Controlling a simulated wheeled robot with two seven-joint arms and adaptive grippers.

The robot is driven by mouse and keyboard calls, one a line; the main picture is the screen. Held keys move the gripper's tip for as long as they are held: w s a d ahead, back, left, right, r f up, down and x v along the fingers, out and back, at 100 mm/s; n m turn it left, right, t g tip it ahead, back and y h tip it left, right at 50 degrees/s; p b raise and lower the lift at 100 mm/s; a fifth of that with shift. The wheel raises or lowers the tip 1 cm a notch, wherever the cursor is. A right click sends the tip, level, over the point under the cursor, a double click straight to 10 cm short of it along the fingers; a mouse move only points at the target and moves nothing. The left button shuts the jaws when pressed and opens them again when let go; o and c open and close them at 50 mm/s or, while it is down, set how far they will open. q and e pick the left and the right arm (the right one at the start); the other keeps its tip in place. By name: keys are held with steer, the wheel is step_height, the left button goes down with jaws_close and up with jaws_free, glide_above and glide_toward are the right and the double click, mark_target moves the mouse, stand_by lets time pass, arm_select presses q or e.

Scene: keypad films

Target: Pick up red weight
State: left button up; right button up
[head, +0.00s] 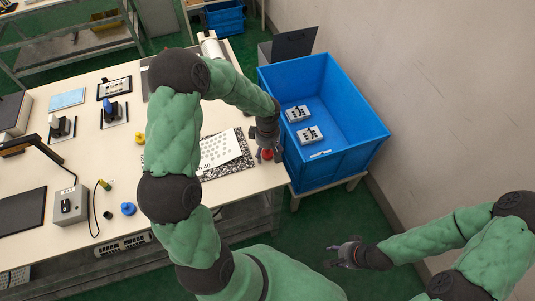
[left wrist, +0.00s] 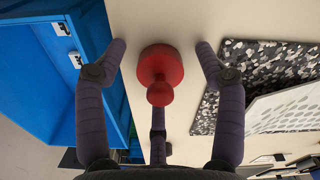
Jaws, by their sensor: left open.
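The red weight (head: 267,154) stands on the table near its right edge. In the left wrist view the red weight (left wrist: 160,70) has a wide round body and a small round knob. My left gripper (head: 266,150) is over it from above. In the left wrist view the left gripper (left wrist: 160,60) is open, with one finger on each side of the weight and a third finger below it. A gap shows between the side fingers and the weight. My right gripper (head: 340,254) hangs over the floor at lower right, empty, its fingers seeming apart.
A blue bin (head: 357,145) with grey boxes inside stands close to the right of the table. A speckled mat (head: 236,167) with a dotted white sheet (head: 219,150) lies left of the weight. A blue weight (head: 128,208) and a yellow weight (head: 140,138) stand further left.

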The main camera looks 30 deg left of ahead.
arm_select(q)
steer(key=shift+r, duration=0.1)
jaws_close()
